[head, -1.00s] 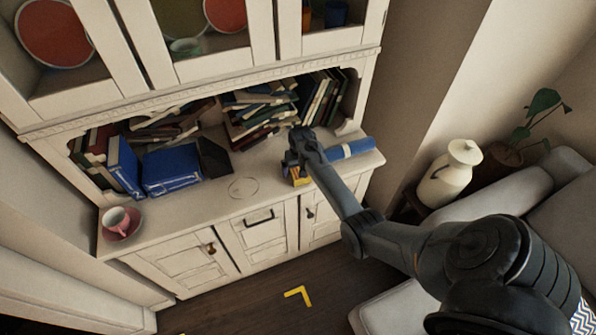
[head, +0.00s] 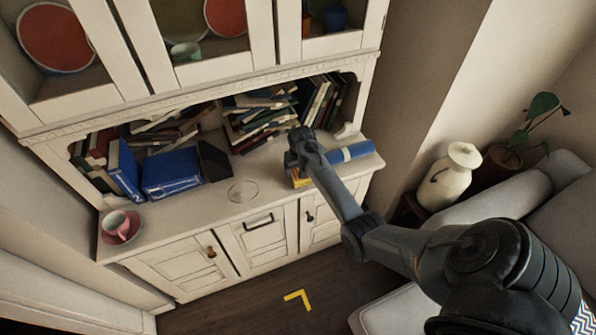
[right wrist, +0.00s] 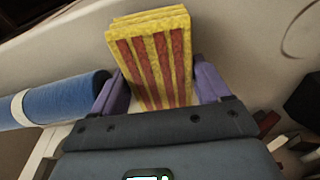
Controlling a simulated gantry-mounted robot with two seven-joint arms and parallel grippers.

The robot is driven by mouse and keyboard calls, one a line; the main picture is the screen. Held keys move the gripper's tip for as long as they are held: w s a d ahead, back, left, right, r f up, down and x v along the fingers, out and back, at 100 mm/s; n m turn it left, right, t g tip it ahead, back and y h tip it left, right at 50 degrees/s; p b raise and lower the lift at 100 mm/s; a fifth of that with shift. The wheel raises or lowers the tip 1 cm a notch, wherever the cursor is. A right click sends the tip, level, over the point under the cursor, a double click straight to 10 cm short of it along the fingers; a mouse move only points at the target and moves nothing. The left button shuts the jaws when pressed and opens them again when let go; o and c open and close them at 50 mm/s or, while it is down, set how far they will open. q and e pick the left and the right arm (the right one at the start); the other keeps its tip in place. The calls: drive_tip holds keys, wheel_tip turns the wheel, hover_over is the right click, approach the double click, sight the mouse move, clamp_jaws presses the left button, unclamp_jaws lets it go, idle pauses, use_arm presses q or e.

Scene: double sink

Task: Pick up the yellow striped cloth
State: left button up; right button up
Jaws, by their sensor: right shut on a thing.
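The yellow striped cloth (right wrist: 152,50) is a folded stack with red stripes. In the right wrist view it stands between the two purple fingers of my right gripper (right wrist: 160,95), which is shut on it. In the head view, only a small yellow part of the cloth (head: 298,179) shows under my right gripper (head: 297,165), at the right part of the cabinet top. The gripper and wrist hide most of the cloth there. I cannot tell whether the cloth touches the cabinet top. My left gripper is in neither view.
A blue roll (head: 350,152) with a white band lies right beside the gripper. Books (head: 265,115) fill the shelf behind. A pink cup (head: 117,222) on a saucer stands at the far left. The cabinet top (head: 200,212) has free room left of the cloth.

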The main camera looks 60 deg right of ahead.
wheel_tip(320, 180, up, 3)
drive_tip(key=shift+r, duration=0.1)
drive_tip(key=s+r+p, duration=0.2)
drive_tip(key=s+r, duration=0.4)
drive_tip(key=s, duration=0.5)
drive_tip(key=shift+s+d+r, duration=0.15)
drive_tip(key=shift+s+r, duration=0.05)
drive_tip(key=shift+s, duration=0.1)
